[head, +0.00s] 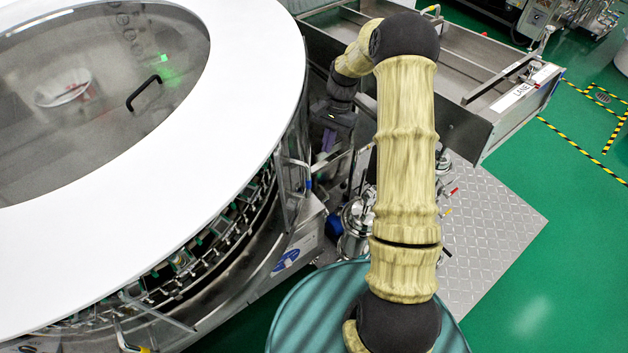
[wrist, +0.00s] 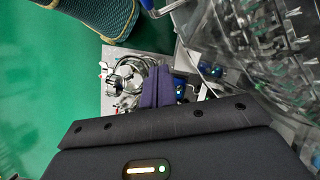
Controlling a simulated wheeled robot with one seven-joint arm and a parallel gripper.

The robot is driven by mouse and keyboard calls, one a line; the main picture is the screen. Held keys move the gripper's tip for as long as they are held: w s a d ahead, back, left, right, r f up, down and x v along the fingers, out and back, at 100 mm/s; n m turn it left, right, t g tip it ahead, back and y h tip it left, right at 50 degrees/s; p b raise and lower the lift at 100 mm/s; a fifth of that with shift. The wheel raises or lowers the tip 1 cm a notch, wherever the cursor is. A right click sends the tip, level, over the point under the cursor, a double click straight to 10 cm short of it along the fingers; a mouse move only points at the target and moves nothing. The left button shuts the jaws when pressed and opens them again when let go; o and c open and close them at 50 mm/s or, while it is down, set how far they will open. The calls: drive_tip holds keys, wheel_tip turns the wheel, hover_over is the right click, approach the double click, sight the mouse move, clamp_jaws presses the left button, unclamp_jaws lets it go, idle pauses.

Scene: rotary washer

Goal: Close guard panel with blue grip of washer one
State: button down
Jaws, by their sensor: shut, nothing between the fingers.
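The rotary washer (head: 235,195) fills the left of the head view under a broad white ring top. A clear guard panel (head: 291,185) stands at its right side, with a bent metal handle carrying a blue grip (head: 308,184). I cannot tell exactly how far this panel is open. In the wrist view a handle with a blue part (wrist: 149,5) shows at the top edge, beside clear panelling and metal fittings.
A metal trough (head: 465,75) stands behind my arm. Steel pipework (head: 355,218) rises near the tread plate (head: 490,225), below my gripper. Another handle with a yellow grip (head: 145,350) is at lower left. Green floor is clear at right.

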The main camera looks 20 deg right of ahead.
drive_tip(key=s+a+f+p, duration=0.5)
drive_tip(key=f+p, duration=0.1)
drive_tip(key=f, duration=0.3)
drive_tip(key=shift+s+a+f+p, duration=0.15)
drive_tip(key=shift+s+a+p, duration=0.1)
drive_tip(key=shift+p, duration=0.15)
drive_tip(key=shift+a, duration=0.1)
idle(0.4)
